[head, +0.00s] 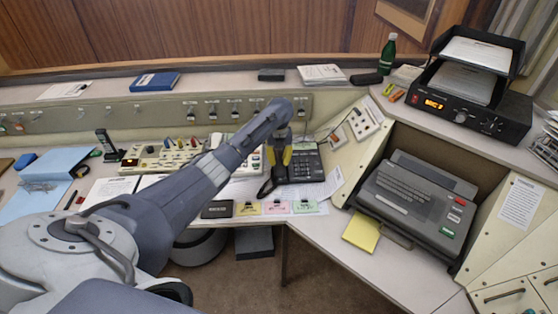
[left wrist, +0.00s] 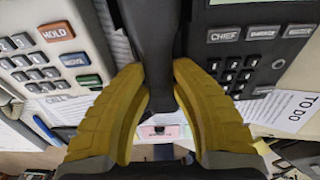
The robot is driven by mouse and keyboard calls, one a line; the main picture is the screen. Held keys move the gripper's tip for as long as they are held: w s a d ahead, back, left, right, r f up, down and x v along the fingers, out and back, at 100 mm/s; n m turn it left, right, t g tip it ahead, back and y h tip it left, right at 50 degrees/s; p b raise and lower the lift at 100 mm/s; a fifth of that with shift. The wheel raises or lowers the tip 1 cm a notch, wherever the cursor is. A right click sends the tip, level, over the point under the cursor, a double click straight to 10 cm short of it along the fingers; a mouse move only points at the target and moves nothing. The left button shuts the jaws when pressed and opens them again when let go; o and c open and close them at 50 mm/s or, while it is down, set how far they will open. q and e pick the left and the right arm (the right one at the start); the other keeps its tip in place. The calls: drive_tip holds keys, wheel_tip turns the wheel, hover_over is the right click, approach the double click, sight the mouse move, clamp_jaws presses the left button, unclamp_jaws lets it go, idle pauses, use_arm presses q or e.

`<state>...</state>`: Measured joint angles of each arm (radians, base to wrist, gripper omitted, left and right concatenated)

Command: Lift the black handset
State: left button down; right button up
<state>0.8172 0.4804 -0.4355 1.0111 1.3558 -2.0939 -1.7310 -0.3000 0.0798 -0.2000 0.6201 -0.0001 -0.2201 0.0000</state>
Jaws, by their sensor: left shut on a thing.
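The black handset (left wrist: 157,50) runs down the middle of the left wrist view, between the yellow fingers of my left gripper (left wrist: 158,100). The fingers are shut on it from both sides. In the head view my left gripper (head: 279,157) is at the dark desk phone (head: 308,168), and the lower end of the handset (head: 265,187) shows at the phone's left side. The arm and gripper hide the rest of it. I cannot tell whether the handset is clear of its cradle. My right gripper is not in view.
Beside the phone are a cream key panel (head: 160,158), a row of coloured cards (head: 277,207) and papers. A grey typewriter-like machine (head: 415,205) stands to the right, with a yellow pad (head: 361,231) near it. A green bottle (head: 387,55) stands on the back ledge.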

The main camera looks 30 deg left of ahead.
sight(279, 159)
use_arm(q)
drive_tip(key=shift+r, duration=0.1)
wheel_tip(279, 159, up, 25)
idle(1.1)
idle(0.3)
